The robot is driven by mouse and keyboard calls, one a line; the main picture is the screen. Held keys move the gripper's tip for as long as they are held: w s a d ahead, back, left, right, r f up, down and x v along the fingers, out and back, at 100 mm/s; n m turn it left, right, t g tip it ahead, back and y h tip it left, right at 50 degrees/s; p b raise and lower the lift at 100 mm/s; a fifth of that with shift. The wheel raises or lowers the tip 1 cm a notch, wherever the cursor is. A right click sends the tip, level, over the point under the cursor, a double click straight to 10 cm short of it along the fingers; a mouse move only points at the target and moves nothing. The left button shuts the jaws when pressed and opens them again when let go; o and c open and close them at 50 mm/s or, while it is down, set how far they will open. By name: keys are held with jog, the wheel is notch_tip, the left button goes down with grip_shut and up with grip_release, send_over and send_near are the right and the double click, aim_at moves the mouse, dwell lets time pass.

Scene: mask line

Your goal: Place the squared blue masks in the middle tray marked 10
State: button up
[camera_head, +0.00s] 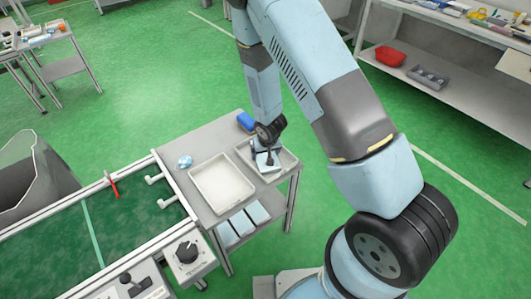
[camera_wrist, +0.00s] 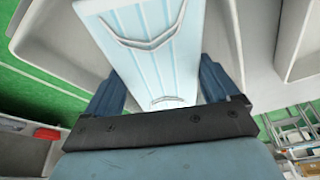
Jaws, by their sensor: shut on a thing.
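My gripper (camera_head: 266,152) is shut on a light blue, squared pleated mask (camera_wrist: 150,45). In the wrist view the two dark blue fingers of my gripper (camera_wrist: 160,78) stand on either side of the mask. In the head view the held mask (camera_head: 267,164) is over or in the right-hand pale tray (camera_head: 287,163); I cannot tell if it touches the bottom. A second pale tray (camera_head: 221,184), empty, stands to its left. No number 10 is legible on either tray.
A crumpled light blue item (camera_head: 184,161) lies left of the trays on the grey table (camera_head: 184,149). Several light blue pieces (camera_head: 257,213) lie on the lower shelf. A green conveyor (camera_head: 130,220) adjoins at left.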

jog(key=shift+f, duration=0.1)
jog(key=o, duration=0.8)
jog(key=s+d+r+m, duration=0.1)
jog(key=s+d+r, duration=0.25)
jog(key=r, duration=0.95)
jog(key=s+d+r+t, duration=0.15)
jog(key=d+r, duration=0.35)
jog(key=r, duration=0.7)
jog(key=s+d+r+m, duration=0.1)
jog(key=s+d+r, duration=0.25)
jog(key=r, duration=0.95)
jog(key=shift+t+h, duration=0.35)
jog(key=shift+h, duration=0.05)
jog(key=s+d+r, duration=0.2)
jog(key=s+r, duration=0.2)
jog(key=s, duration=0.1)
jog(key=s+d+r, duration=0.2)
jog(key=s+r, duration=0.3)
jog(key=s, duration=0.1)
jog(key=s+d+r, duration=0.2)
jog(key=s+r, duration=0.2)
jog(key=s, duration=0.1)
jog(key=shift+s+d+r, duration=0.25)
jog(key=shift+s+r, duration=0.1)
jog(key=shift+r, duration=0.05)
